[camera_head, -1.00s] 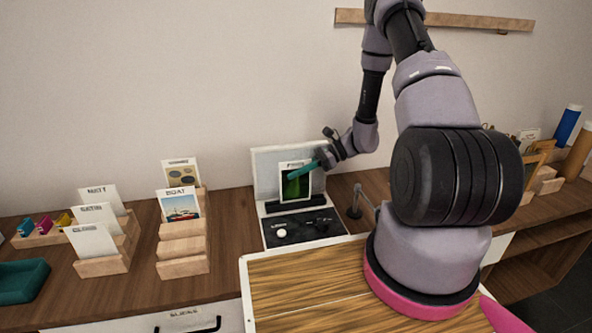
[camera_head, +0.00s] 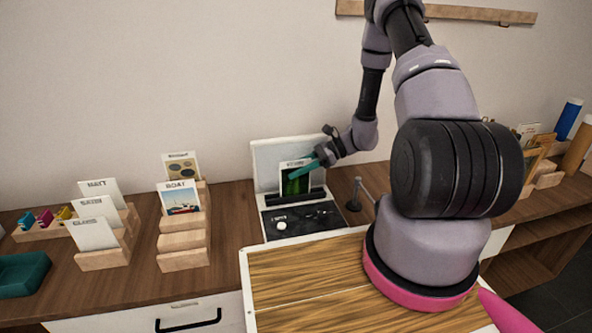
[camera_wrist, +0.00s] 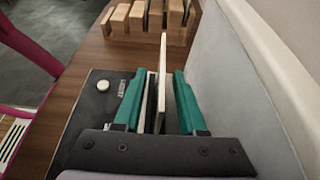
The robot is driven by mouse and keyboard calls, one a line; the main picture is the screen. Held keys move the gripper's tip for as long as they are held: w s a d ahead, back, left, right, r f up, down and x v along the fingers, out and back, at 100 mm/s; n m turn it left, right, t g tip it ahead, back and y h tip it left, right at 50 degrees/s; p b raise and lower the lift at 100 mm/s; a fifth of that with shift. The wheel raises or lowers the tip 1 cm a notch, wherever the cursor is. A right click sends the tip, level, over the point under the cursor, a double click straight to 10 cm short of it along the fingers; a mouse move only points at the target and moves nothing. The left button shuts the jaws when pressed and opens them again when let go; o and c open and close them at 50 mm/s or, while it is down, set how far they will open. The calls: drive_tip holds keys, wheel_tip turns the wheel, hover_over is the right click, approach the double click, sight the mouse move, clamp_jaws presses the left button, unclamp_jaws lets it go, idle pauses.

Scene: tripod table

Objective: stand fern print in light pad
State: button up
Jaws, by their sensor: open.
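The fern print (camera_head: 295,180), a white card with a green picture, stands nearly upright at the light pad. Its lower edge is hidden at the dark bar along the pad's front. The light pad has a pale back panel (camera_head: 264,165) and a black base with a white round knob (camera_head: 282,225).
Left of the pad, a wooden stepped rack holds a boat card (camera_head: 180,197) and another card behind. Further left are more card racks (camera_head: 104,258), small coloured clips and a teal tray (camera_head: 22,274). A small dark stand (camera_head: 354,204) is close right of the pad.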

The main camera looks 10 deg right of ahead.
drive_tip(key=shift+d, duration=0.1)
drive_tip(key=v, duration=1)
drive_tip(key=shift+d, duration=0.3)
drive_tip(key=shift+r, duration=0.1)
wheel_tip(320, 180, up, 9)
idle(0.9)
idle(0.4)
